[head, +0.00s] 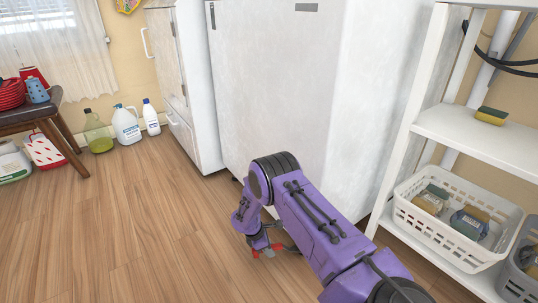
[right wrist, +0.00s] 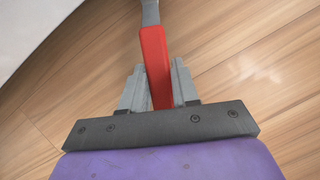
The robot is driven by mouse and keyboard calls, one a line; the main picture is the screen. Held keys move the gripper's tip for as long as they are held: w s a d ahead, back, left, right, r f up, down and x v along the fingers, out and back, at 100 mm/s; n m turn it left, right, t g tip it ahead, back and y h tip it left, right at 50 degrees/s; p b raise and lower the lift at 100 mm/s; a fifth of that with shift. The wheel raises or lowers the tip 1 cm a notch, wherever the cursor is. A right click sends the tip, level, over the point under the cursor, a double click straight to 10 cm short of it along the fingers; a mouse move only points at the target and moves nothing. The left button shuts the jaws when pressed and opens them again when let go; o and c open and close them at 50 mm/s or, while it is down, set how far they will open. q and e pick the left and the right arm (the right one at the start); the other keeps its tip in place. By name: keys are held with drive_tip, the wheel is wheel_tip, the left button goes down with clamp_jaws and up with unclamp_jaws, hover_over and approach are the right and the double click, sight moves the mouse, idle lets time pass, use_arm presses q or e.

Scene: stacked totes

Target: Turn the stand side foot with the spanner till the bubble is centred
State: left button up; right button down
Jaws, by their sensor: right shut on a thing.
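My right gripper (head: 264,248) is low over the floor in front of the big white appliance (head: 268,85). In the right wrist view my right gripper (right wrist: 158,84) is shut on the red handle of the spanner (right wrist: 153,50). The spanner's grey metal shaft runs away beyond the fingers and its far end is out of that view. In the head view only small red bits of the spanner (head: 291,248) show beside the gripper. I cannot make out the side foot or the bubble; my right arm covers the appliance's lower front edge. My left gripper is out of view.
A white shelf (head: 470,135) stands at the right, with a sponge (head: 491,115) and a white basket (head: 455,237). A white cabinet (head: 190,90) stands left of the appliance. Bottles (head: 126,125) line the wall, and a dark stool (head: 45,108) is far left. The wooden floor (head: 120,220) at left is clear.

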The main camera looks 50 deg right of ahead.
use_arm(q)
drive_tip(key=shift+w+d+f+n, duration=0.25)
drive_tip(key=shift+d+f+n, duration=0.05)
use_arm(e)
drive_tip(key=shift+f, duration=0.15)
use_arm(q)
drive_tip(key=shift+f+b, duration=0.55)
drive_tip(key=shift+b, duration=0.1)
use_arm(e)
drive_tip(key=shift+w+d+f+m, duration=0.1)
drive_tip(key=shift+w+d+m, duration=0.25)
drive_tip(key=shift+w+m, duration=0.05)
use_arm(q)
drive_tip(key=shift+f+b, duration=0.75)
use_arm(e)
drive_tip(key=shift+w+d+m+y, duration=0.3)
drive_tip(key=shift+w+d+m, duration=0.15)
drive_tip(key=shift+m, duration=0.15)
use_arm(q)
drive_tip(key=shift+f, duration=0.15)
use_arm(e)
drive_tip(key=shift+w+d, duration=0.1)
drive_tip(key=shift+w, duration=0.05)
